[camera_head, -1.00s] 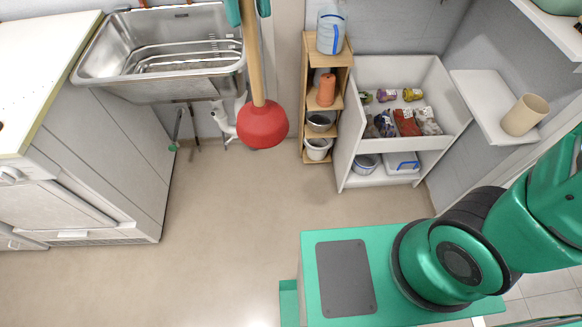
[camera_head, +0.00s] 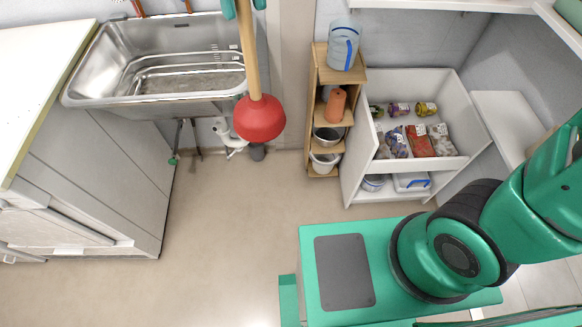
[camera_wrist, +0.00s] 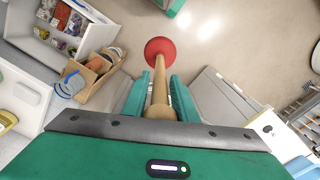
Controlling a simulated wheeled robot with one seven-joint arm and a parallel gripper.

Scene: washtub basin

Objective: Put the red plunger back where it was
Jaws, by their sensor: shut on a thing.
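The red plunger has a red rubber cup (camera_head: 259,118) and a long wooden handle (camera_head: 249,50). It hangs cup down, above the floor, in front of the right end of the metal washtub. My gripper (camera_head: 243,6) shows only in part at the top edge of the head view. In the wrist view my gripper (camera_wrist: 158,92) has its two green fingers on either side of the wooden handle, shut on it. The red cup (camera_wrist: 160,48) shows beyond the fingertips, over the floor.
The metal washtub (camera_head: 90,100) stands at the back left, with pipes below it. A narrow wooden shelf (camera_head: 318,100) with pots stands right of the plunger. A white cabinet (camera_head: 355,155) with bags and jars is further right. The floor (camera_head: 230,220) in front is clear.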

